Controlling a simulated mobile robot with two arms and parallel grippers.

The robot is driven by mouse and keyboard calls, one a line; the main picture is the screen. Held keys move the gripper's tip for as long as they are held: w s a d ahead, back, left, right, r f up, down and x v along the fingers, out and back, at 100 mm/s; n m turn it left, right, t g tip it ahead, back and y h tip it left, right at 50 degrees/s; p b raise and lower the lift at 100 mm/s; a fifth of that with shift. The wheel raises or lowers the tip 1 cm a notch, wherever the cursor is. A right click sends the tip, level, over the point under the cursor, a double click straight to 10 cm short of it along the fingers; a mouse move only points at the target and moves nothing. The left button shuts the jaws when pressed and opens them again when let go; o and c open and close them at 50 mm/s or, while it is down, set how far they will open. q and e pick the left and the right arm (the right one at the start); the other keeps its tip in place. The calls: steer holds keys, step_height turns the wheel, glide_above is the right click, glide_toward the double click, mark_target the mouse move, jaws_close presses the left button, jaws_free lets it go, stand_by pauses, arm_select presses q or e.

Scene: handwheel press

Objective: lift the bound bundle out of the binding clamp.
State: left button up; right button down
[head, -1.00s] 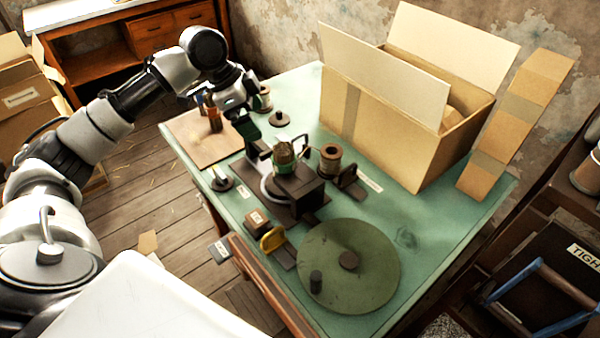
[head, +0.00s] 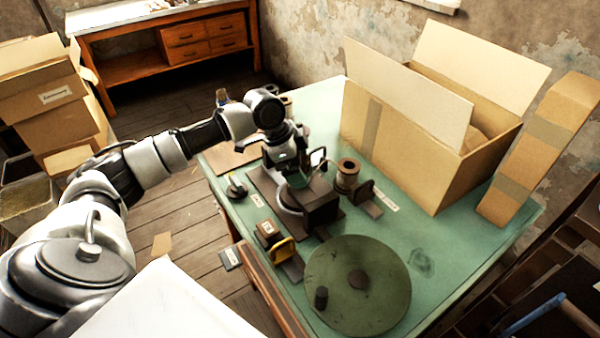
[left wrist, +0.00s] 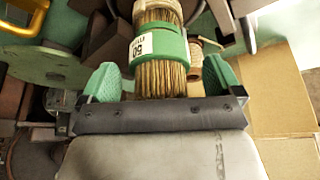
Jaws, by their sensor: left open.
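The bound bundle (left wrist: 160,72) is a tight bunch of tan bristles with a green, printed band and pale binding. In the left wrist view it lies between the two green fingers of my open left gripper (left wrist: 160,84), with a gap visible on each side. In the head view my left gripper (head: 296,168) is over the binding clamp (head: 318,205), a dark block and plate on the green table. It hides most of the bundle there. My right gripper is not in view.
A spool (head: 347,175) stands close right of the clamp. A green disc (head: 358,285) with a knob and a yellow-handled part (head: 284,249) are in front. An open cardboard box (head: 405,150) stands behind right. A wooden board (head: 225,158) lies to the left.

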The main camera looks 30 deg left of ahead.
arm_select(q)
steer(key=shift+w+d+f, duration=0.15)
steer(key=shift+d+f, duration=0.05)
steer(key=shift+f, duration=0.4)
steer(key=c, duration=1)
steer(key=shift+a+r, duration=0.1)
steer(key=shift+c, duration=0.2)
